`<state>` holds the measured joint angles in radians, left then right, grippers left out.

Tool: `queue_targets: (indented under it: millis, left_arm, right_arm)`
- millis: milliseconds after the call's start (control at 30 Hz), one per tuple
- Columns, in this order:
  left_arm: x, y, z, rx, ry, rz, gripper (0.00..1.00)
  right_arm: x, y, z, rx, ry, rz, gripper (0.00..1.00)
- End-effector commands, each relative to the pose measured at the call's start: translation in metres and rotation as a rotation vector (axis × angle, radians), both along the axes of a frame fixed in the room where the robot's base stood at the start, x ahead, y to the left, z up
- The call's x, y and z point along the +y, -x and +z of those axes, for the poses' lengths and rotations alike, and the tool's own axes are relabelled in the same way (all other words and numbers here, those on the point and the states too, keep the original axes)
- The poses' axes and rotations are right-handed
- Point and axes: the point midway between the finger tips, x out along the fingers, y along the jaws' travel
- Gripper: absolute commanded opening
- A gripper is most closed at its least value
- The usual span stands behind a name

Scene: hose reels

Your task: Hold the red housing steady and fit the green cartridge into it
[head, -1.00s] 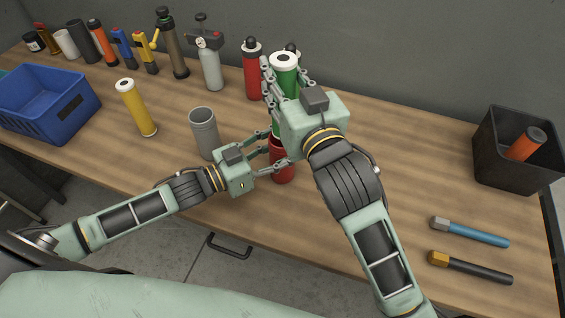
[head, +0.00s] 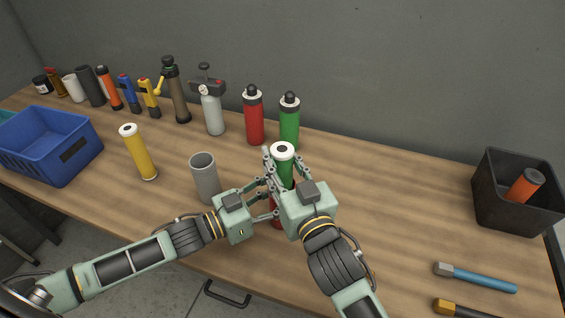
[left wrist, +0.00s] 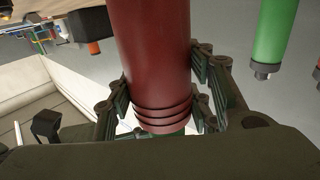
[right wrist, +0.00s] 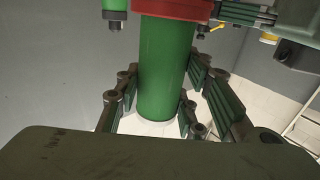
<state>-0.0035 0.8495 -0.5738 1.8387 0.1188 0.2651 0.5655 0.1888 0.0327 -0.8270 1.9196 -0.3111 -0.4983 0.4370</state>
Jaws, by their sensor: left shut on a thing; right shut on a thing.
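The green cartridge (head: 285,172), with a white top end, stands upright in my right gripper (head: 283,178), which is shut on its side. My left gripper (head: 272,200) is shut on the red housing (head: 275,222), directly below the cartridge. In the left wrist view the housing (left wrist: 150,60) is between the fingers, with green showing at its ridged rim. In the right wrist view the cartridge (right wrist: 163,70) meets the red rim (right wrist: 175,9), in line with it. Its lower end is hidden by the rim and appears to be in the mouth.
A grey cup (head: 204,180) stands close left of my left gripper. A red bottle (head: 254,118) and a green bottle (head: 289,122) stand behind. A yellow cylinder (head: 140,155) and blue crate (head: 45,150) are left.

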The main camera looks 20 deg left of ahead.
Motion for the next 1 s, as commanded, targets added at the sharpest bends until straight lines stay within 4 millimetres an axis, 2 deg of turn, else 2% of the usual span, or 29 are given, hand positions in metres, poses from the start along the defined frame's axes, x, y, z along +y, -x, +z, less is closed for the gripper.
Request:
queue_targets:
  millis: [467,500,700,1000]
  left_arm:
    - [0.0,0.0,0.0,0.0,0.0,0.0,0.15]
    - [0.0,0.0,0.0,0.0,0.0,0.0,0.15]
    - [0.0,0.0,0.0,0.0,0.0,0.0,0.15]
    - [0.0,0.0,0.0,0.0,0.0,0.0,0.15]
  right_arm:
    - [0.0,0.0,-0.011,-0.001,-0.001,0.0,0.0]
    - [0.0,0.0,-0.011,0.0,0.0,0.0,0.39]
    - [0.0,0.0,-0.011,0.0,0.0,0.0,0.55]
    - [0.0,0.0,-0.01,-0.001,-0.001,0.0,0.55]
